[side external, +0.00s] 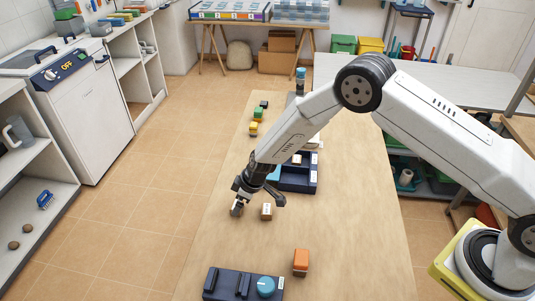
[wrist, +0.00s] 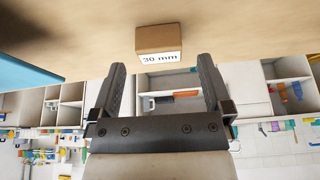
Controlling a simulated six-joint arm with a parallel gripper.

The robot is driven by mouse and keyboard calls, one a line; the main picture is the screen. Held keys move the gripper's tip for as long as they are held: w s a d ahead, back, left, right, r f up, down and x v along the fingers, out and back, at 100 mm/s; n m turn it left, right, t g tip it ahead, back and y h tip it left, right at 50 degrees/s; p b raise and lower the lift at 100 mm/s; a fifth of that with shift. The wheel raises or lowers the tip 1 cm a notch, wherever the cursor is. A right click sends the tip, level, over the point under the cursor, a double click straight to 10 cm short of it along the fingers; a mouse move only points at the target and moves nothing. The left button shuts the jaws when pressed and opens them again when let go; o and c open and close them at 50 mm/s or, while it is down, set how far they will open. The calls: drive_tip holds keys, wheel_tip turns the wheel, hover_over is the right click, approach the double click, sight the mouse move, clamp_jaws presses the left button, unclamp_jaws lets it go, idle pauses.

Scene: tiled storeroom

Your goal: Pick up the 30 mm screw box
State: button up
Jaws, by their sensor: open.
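The 30 mm screw box (wrist: 158,38) is a small brown carton with a white label reading "30 mm". In the wrist view it is just beyond my fingertips, roughly midway between them and apart from both. In the side view a small brown box with a white label (side external: 266,212) stands on the wooden table below my gripper. My gripper (side external: 258,204) is open and low over the table; its two dark fingers also show in the wrist view (wrist: 162,66), with nothing between them. In the side view, a small brown-and-white patch by the left finger is too small to identify.
A dark blue tray (side external: 313,185) stands behind my gripper. An orange box (side external: 301,260) and a dark holder with a blue round thing (side external: 222,284) lie nearer the front. Green and yellow items (side external: 256,121) stand farther back. The table's left middle (side external: 215,235) is clear.

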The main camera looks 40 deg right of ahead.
drive_tip(key=shift+x, duration=1.45)
drive_tip(key=c, duration=1.3)
drive_tip(key=shift+r, duration=0.1)
drive_tip(key=shift+c, duration=0.2)
drive_tip(key=shift+r, duration=0.7)
drive_tip(key=s+d+r, duration=0.4)
drive_tip(key=s+r, duration=0.7)
drive_tip(key=s, duration=0.2)
drive_tip(key=shift+s+r, duration=0.2)
drive_tip(key=shift+s, duration=0.05)
